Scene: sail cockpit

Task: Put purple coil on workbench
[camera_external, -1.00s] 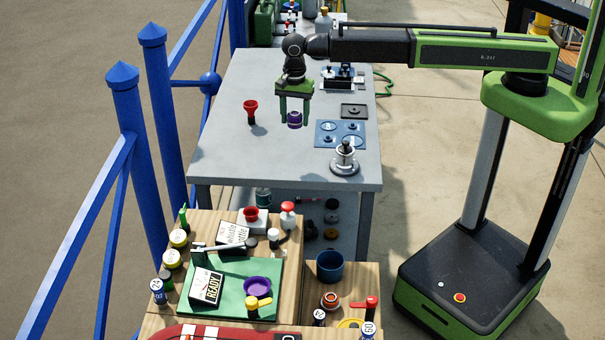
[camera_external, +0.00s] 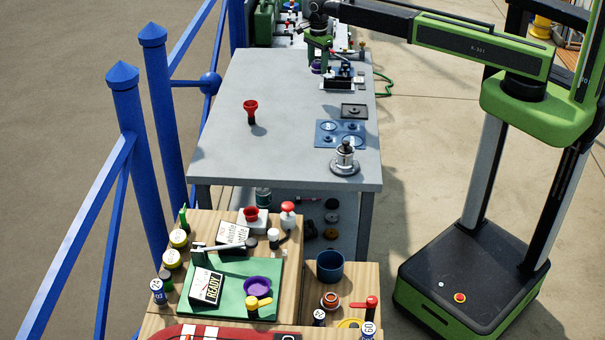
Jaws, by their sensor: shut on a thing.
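My gripper (camera_external: 318,64) is at the far end of the grey-topped workbench (camera_external: 225,115), pointing down. It is shut on the purple coil (camera_external: 316,68), which shows only as a small purple patch between the green fingers. The coil is beside and partly behind a dark device in a tray (camera_external: 338,80). I cannot tell whether the coil is above the bench or touching it.
Blue railings (camera_external: 150,130) run along the left. The bench's left half is mostly clear. A purple bowl (camera_external: 257,286) sits nearer.

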